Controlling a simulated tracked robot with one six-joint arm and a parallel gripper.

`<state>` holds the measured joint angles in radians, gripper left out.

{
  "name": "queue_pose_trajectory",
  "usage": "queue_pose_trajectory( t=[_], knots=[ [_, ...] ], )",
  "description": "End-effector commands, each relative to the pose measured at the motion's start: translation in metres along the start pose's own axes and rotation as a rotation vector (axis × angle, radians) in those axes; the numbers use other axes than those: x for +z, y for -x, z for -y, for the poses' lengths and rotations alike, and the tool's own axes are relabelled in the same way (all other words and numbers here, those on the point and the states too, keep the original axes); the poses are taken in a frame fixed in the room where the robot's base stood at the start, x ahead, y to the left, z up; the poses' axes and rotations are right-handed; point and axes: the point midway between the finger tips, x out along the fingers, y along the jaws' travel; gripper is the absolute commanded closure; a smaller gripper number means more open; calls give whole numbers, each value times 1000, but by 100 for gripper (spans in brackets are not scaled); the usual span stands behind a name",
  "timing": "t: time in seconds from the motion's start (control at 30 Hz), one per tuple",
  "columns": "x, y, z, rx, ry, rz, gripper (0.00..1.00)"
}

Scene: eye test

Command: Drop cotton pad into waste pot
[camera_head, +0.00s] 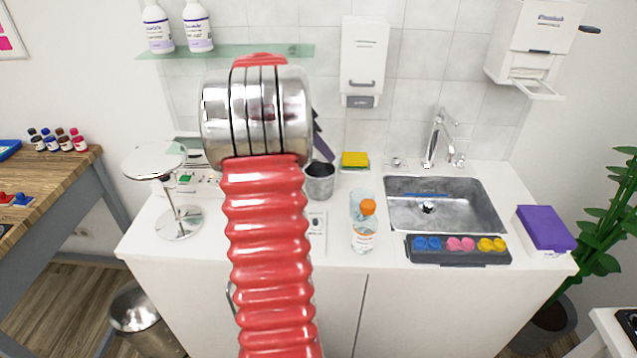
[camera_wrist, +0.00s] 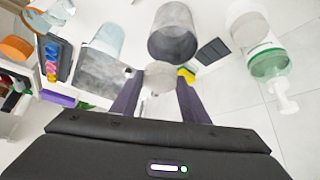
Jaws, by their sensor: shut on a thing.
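My gripper (camera_wrist: 158,90) is shut on the cotton pad (camera_wrist: 160,76), a pale round disc held between the two dark purple fingertips in the wrist view. In the head view the pad is hidden; only part of the dark fingers (camera_head: 321,150) shows beside my arm, just above the waste pot. The waste pot (camera_head: 320,183) is a grey metal cup standing on the white counter.
A yellow sponge (camera_head: 355,159) lies behind. The sink (camera_head: 440,205) and a dark tray (camera_head: 458,250) are further right. A round mirror (camera_head: 155,160) stands left.

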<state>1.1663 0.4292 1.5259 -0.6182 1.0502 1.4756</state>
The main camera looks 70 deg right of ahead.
Motion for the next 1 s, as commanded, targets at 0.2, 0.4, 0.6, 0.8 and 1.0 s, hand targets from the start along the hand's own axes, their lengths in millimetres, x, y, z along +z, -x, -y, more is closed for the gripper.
queue_pose_trajectory(
  t=[0.2, 0.4, 0.6, 0.8, 1.0],
  knots=[
    [2, -3, 0, 0, 0, 0, 77],
    [2, -3, 0, 0, 0, 0, 55],
    [1, -3, 0, 0, 0, 0, 41],
    [1, -3, 0, 0, -1, 0, 37],
    [1, 1, 0, -1, -1, 0, 37]
  ],
)
